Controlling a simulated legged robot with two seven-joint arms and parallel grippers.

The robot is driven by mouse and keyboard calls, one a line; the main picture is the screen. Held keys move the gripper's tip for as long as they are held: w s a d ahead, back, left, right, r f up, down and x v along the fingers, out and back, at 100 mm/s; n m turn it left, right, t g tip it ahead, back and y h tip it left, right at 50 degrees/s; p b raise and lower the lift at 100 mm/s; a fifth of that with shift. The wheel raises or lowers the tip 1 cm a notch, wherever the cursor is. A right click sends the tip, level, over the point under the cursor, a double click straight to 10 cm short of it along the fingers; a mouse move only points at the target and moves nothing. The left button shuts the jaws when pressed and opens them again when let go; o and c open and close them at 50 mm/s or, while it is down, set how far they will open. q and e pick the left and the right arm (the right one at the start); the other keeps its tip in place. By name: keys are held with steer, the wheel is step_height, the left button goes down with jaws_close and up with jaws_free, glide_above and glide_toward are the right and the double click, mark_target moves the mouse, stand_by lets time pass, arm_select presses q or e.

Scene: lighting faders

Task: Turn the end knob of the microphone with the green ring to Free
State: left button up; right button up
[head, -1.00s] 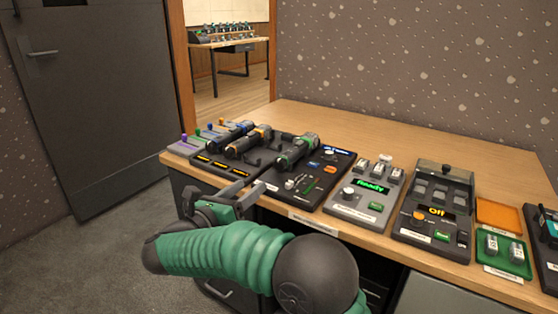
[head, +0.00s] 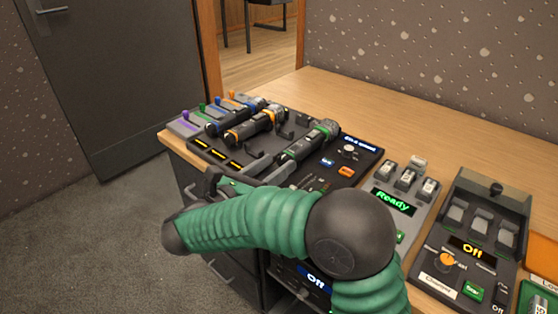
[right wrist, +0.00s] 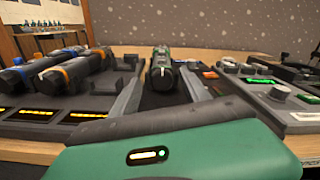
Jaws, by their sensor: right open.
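The microphone with the green ring (head: 308,143) lies on the dark dock, rightmost of three microphones. In the right wrist view the green-ringed microphone (right wrist: 162,66) points its near end, with the end knob (right wrist: 162,77), at my gripper. My right gripper (head: 277,169) is open at the front edge of the dock. Its two fingers (right wrist: 163,88) lie left and right of the microphone's line, with the near end showing between them. I cannot tell whether they touch it. The knob's setting is too small to read. My left gripper is not in view.
Microphones with an orange ring (head: 250,126) and a blue ring (head: 242,113) lie to the left on the same dock. The table behind (head: 400,120) is clear.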

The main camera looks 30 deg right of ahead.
steer(key=shift+a, duration=0.2)
steer(key=shift+c, duration=1.4)
steer(key=shift+d+f, duration=0.1)
steer(key=shift+d, duration=0.5)
steer(key=c, duration=0.5)
jaws_close()
steer(key=shift+a, duration=0.2)
steer(key=shift+n, duration=0.7)
steer(key=o, duration=0.8)
jaws_free()
